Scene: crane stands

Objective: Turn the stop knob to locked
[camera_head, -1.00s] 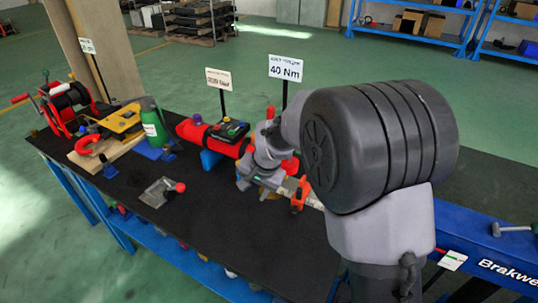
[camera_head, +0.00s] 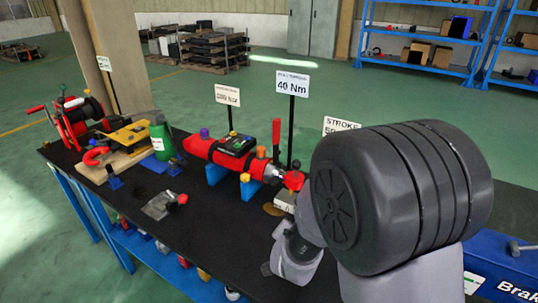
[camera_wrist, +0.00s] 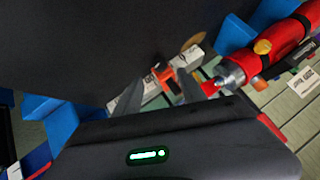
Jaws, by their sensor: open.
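A red cylinder unit (camera_head: 205,147) lies in blue cradles on the black bench. It carries a purple knob (camera_head: 204,133), a yellow knob (camera_head: 245,177) and a dark box with coloured buttons (camera_head: 238,143). An orange-red lever (camera_head: 276,138) stands upright near its silver end. I cannot tell which part is the stop knob. In the wrist view the yellow knob (camera_wrist: 262,47) shows at upper right. My gripper (camera_wrist: 162,86) is open, its dark fingers either side of a small orange part (camera_wrist: 163,73) in the picture; contact is not clear. In the head view my arm hides the fingers.
A "40 Nm" sign (camera_head: 292,85) stands behind the cylinder, and a "STROKE" sign (camera_head: 341,125) is partly covered by my arm.

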